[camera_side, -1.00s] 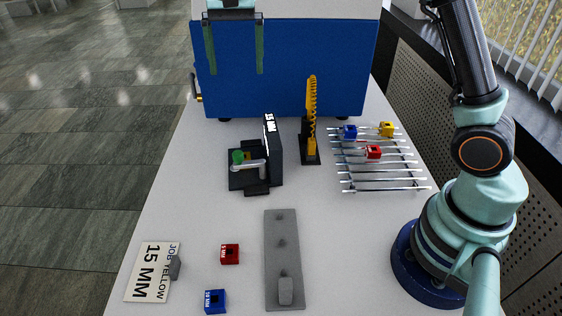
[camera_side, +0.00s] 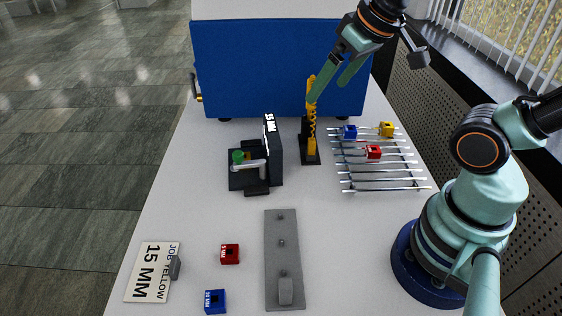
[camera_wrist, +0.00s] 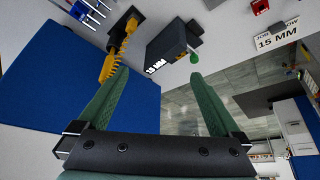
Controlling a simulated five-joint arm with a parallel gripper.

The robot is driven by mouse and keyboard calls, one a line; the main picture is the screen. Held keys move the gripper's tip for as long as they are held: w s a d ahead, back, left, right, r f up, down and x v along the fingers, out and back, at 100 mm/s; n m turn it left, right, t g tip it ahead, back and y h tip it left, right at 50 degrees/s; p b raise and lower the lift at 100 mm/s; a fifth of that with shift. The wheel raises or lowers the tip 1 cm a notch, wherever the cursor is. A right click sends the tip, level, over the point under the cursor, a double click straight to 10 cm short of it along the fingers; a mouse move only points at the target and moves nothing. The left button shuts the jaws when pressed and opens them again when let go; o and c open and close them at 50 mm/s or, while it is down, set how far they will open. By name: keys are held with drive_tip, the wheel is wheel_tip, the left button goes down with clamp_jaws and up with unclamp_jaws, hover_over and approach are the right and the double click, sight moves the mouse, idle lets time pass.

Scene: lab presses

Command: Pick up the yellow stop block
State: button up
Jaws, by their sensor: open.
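The yellow stop block (camera_side: 386,129) sits at the back right of a rack of metal rods, with a blue block (camera_side: 350,132) to its left and a red block (camera_side: 373,152) in front. My gripper (camera_side: 330,92) is open and empty, high over the back of the table near the yellow toothed upright. It is up and left of the yellow block and well apart from it. In the wrist view the two green fingers (camera_wrist: 160,78) are spread with nothing between them. I cannot make out the yellow block in the wrist view.
The yellow toothed upright (camera_side: 311,115) stands left of the rack (camera_side: 384,178), beside a black 15 MM fixture (camera_side: 274,150). A blue box (camera_side: 265,65) fills the back. A grey plate (camera_side: 283,250), loose blocks and a 15 MM card (camera_side: 148,272) lie in front.

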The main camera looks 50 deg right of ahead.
drive_tip(key=shift+s+f, duration=0.25)
drive_tip(key=shift+f, duration=0.05)
drive_tip(key=c, duration=0.4)
drive_tip(key=shift+o, duration=0.2)
drive_tip(key=w+a+f+n+g, duration=0.2)
drive_tip(key=w+n, duration=0.6)
drive_tip(key=n, duration=0.3)
drive_tip(key=w+a+f+n+g, duration=0.2)
drive_tip(key=w+a+n, duration=0.1)
drive_tip(key=w+n, duration=0.6)
drive_tip(key=w+f+n, duration=0.1)
drive_tip(key=f+n, duration=0.2)
drive_tip(key=f, duration=0.1)
drive_tip(key=w+a+f+n+g, duration=0.1)
drive_tip(key=f+n, duration=0.1)
drive_tip(key=f, duration=0.2)
drive_tip(key=a+f+n, duration=0.1)
drive_tip(key=f+n, duration=0.2)
drive_tip(key=f, duration=0.2)
drive_tip(key=shift+w+n, duration=0.3)
drive_tip(key=shift+w, duration=0.1)
drive_tip(key=shift+s+f, duration=0.15)
drive_tip(key=shift+f, duration=1.1)
drive_tip(key=shift+s+f, duration=0.1)
drive_tip(key=shift+f, duration=1.15)
